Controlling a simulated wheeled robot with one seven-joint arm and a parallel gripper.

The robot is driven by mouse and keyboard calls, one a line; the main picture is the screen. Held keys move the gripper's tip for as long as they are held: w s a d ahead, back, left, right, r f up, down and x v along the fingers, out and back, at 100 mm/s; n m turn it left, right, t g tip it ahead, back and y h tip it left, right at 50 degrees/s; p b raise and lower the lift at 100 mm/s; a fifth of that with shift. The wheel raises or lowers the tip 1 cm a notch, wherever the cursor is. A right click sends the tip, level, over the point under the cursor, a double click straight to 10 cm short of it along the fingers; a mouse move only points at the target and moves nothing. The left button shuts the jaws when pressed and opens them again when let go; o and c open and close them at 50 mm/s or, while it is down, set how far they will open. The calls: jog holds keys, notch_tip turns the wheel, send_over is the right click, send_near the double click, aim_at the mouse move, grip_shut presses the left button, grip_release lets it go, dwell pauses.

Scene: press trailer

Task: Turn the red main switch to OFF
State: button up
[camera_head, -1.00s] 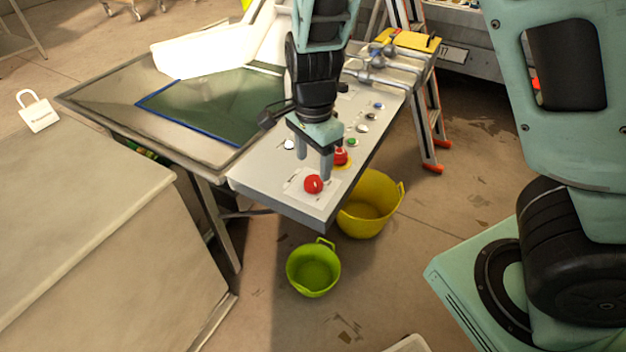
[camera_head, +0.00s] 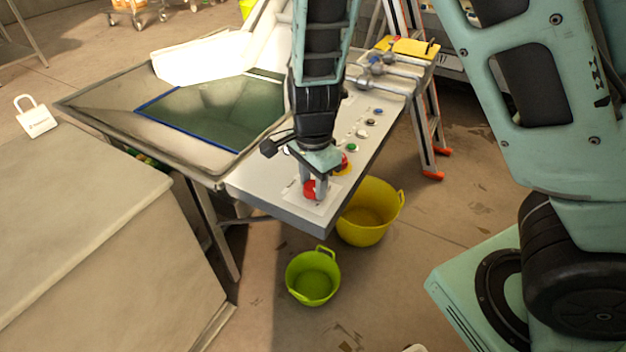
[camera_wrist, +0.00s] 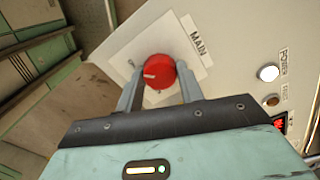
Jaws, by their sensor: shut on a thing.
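The red main switch (camera_head: 309,190) is a round knob on a white plate at the near end of the sloping control panel. In the wrist view the red main switch (camera_wrist: 159,71) shows a pale pointer mark toward the left, beside the printed label MAIN (camera_wrist: 198,42). My gripper (camera_head: 314,188) has come down over the knob from above. In the wrist view my gripper (camera_wrist: 160,85) has one finger on each side of the knob, shut on it. The lettering around the knob is too small or hidden to read.
A red button on a yellow base (camera_head: 343,165) sits just behind the switch, close to my gripper. Several small buttons (camera_head: 362,133) run up the panel. A yellow tub (camera_head: 370,228) and a green bucket (camera_head: 314,283) stand on the floor below.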

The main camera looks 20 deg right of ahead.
jog(key=shift+n, duration=0.3)
jog(key=n+p, duration=0.1)
jog(key=n, duration=0.2)
jog(key=shift+r+n+p, duration=0.1)
jog(key=shift+n+p, duration=0.2)
jog(key=shift+p, duration=0.05)
jog(key=n+p, duration=0.1)
jog(key=n, duration=0.3)
jog(key=shift+n, duration=0.3)
jog(key=n+p, duration=0.1)
jog(key=n, duration=0.3)
jog(key=shift+n, duration=0.3)
jog(key=n+p, duration=0.1)
jog(key=n, duration=0.3)
jog(key=shift+n, duration=0.3)
jog(key=o, duration=1)
